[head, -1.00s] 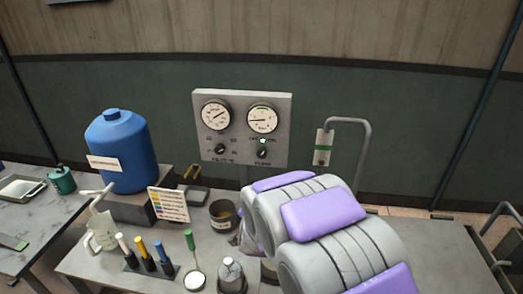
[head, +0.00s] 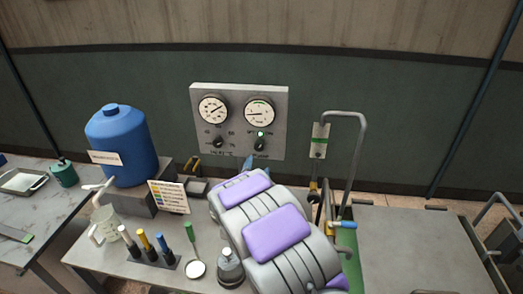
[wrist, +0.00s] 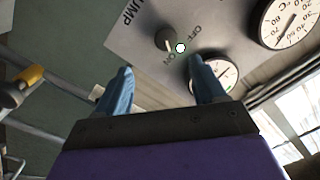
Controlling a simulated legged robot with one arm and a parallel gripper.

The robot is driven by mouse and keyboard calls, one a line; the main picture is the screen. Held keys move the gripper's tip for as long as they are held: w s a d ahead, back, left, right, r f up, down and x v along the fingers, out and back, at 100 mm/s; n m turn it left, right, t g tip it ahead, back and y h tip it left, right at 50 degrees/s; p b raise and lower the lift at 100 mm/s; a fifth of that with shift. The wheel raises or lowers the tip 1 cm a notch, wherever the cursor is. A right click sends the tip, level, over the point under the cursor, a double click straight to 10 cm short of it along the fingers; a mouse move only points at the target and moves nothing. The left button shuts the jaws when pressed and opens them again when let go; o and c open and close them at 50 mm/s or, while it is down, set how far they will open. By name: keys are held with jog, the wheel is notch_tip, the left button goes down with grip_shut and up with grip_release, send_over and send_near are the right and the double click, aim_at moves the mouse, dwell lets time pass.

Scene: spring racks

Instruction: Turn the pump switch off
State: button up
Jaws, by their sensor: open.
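The pump switch is a dark round knob (head: 260,145) at the lower right of the grey gauge panel (head: 238,122). It also shows in the wrist view as a knob (wrist: 165,39) beside PUMP lettering, with OFF and ON marks near it. Its pale pointer mark seems to face the ON side. A small lit greenish-white lamp (wrist: 180,47) sits beside it. My gripper (wrist: 161,68) is open and empty, its two blue fingers apart, with the knob in the gap beyond their tips. In the head view a blue fingertip shows just below the panel; my arm hides the rest.
A similar knob (head: 218,142) sits left of the pump switch, under the left gauge (head: 212,110). A bent grey pipe (head: 362,150) stands right of the panel. A blue drum (head: 122,150), a label card (head: 169,197) and several small tools crowd the bench to the left.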

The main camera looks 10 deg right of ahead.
aim_at(258, 149)
jog(key=x, duration=0.9)
jog(key=shift+w, duration=0.45)
jog(key=shift+w+d+f+b, duration=0.1)
jog(key=shift+w+b, duration=0.2)
jog(key=shift+w, duration=0.2)
jog(key=shift+w+a, duration=0.15)
jog(key=shift+a, duration=0.65)
jog(key=shift+d, duration=0.65)
jog(key=c, duration=0.4)
jog(key=shift+c, duration=0.6)
jog(key=shift+a, duration=0.2)
jog(key=c, duration=0.5)
